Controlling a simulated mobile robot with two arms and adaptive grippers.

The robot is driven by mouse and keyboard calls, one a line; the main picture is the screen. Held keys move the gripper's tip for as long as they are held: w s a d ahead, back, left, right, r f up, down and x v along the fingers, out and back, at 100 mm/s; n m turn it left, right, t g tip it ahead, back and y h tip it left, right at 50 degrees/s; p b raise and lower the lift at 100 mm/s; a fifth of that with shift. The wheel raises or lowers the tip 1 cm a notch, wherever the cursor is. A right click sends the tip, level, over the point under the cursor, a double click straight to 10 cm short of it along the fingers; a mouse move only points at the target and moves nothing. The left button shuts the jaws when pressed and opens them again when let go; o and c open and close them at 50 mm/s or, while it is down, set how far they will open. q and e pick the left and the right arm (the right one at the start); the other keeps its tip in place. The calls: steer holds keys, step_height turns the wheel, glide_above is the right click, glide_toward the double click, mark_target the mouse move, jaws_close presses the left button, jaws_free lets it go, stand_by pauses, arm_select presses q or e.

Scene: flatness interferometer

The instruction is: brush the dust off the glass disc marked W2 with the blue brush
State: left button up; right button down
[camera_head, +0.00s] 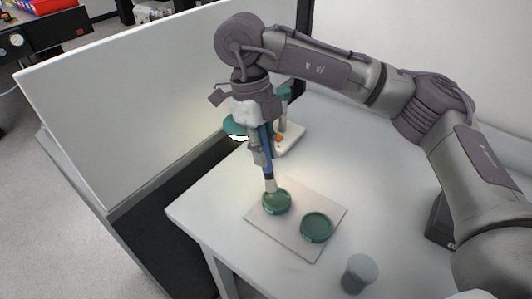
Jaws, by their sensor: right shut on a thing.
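My right gripper (264,158) is shut on the blue brush (271,137) and holds it nearly upright, bristles down. A second green disc (317,228) lies to the right and nearer. Both discs lie on a pale square mat (291,234). The marks on the discs are too small to read, so I cannot tell which one is W2. No dust is distinguishable. My left gripper is not in view.
A grey-green cup-like thing (359,275) stands near the table's front. Behind my gripper is a device with a pale base (291,137) and a lit teal round head (235,127). A white partition (130,120) stands at left. The white table (200,205) is clear left of the mat.

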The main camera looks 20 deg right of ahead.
steer(key=shift+f+b, duration=0.3)
stand_by(0.6)
steer(key=shift+f, duration=0.25)
steer(key=shift+s+b, duration=0.4)
steer(key=shift+s, duration=0.6)
steer(key=shift+s, duration=0.45)
steer(key=shift+r, duration=0.15)
steer(key=shift+r+p, duration=0.35)
steer(key=shift+r, duration=0.05)
steer(key=shift+r, duration=0.1)
stand_by(0.3)
